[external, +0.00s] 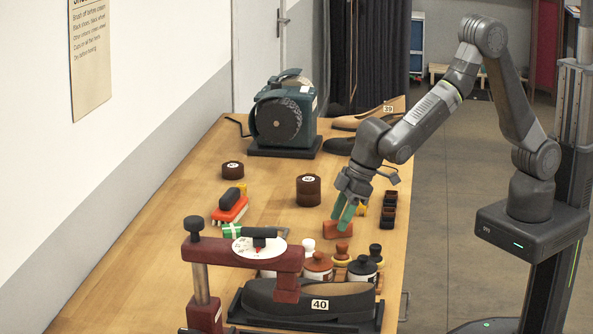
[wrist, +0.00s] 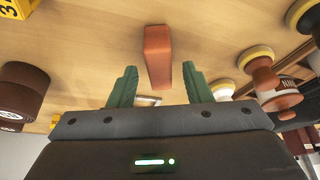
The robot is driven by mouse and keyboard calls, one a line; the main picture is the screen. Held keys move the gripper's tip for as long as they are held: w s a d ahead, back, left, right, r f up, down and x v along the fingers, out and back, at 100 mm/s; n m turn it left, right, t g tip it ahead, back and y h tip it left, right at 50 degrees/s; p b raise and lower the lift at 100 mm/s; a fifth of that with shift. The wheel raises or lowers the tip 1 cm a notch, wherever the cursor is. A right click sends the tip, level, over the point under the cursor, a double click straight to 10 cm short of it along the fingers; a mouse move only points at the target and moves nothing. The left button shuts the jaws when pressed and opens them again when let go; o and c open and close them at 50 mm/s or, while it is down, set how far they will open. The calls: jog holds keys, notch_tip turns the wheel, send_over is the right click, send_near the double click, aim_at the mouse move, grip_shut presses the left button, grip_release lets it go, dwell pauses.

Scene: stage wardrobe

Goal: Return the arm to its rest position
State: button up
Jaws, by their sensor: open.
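My arm (external: 430,110) reaches from its base at the right out over the wooden bench, bent at the elbow. My gripper (external: 345,216) points down over the bench, with its green fingers apart. In the wrist view my gripper (wrist: 160,85) is open, with nothing clamped between the fingers. A reddish-brown block (external: 338,230) is just below the fingertips in the external view. In the wrist view the block (wrist: 157,52) lies beyond and between the fingertips. Whether a finger touches it I cannot tell.
Bottles and round-topped brushes (external: 318,264) stand close in front of the gripper. A dark shoe (external: 310,299) tagged 40 and a red clamp stand (external: 240,250) are nearer. A grinding machine (external: 283,115) stands at the back. The floor (external: 455,190) right of the bench is clear.

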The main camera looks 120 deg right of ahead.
jog(key=x, duration=0.2)
jog(key=shift+f, duration=0.45)
jog(key=shift+w+r, duration=0.1)
jog(key=shift+r, duration=1.25)
